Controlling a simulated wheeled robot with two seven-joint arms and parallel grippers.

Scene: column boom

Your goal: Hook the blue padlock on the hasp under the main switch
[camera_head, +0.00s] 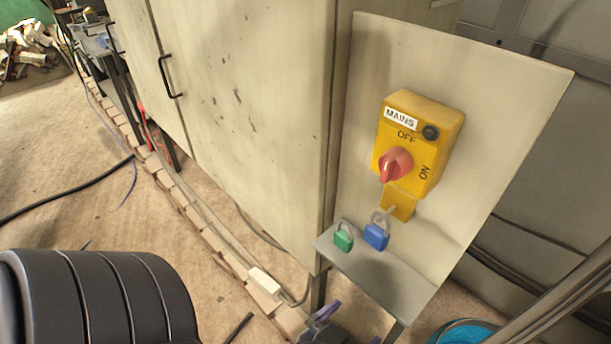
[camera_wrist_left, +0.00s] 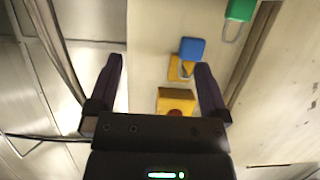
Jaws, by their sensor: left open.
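The yellow main switch box (camera_head: 445,125) is on an upright panel, with a red knob (camera_head: 396,163). The yellow hasp (camera_head: 398,206) sticks out below it. The blue padlock (camera_head: 376,237) is upright at the shelf, its shackle overlapping the hasp's left edge; I cannot tell whether it passes through. In the left wrist view the blue padlock (camera_wrist_left: 192,49) and hasp (camera_wrist_left: 175,68) lie beyond my gripper, toward the right finger. My left gripper (camera_wrist_left: 158,72) is open and empty; in the head view it (camera_head: 322,312) is below the shelf's left end. My right gripper is not in view.
A green padlock (camera_head: 343,240) stands on the small shelf (camera_head: 395,283), left of the blue one. A beige cabinet (camera_head: 245,100) stands left of the panel. A blue bucket (camera_head: 470,332) is at the bottom right. Cables lie on the floor at left.

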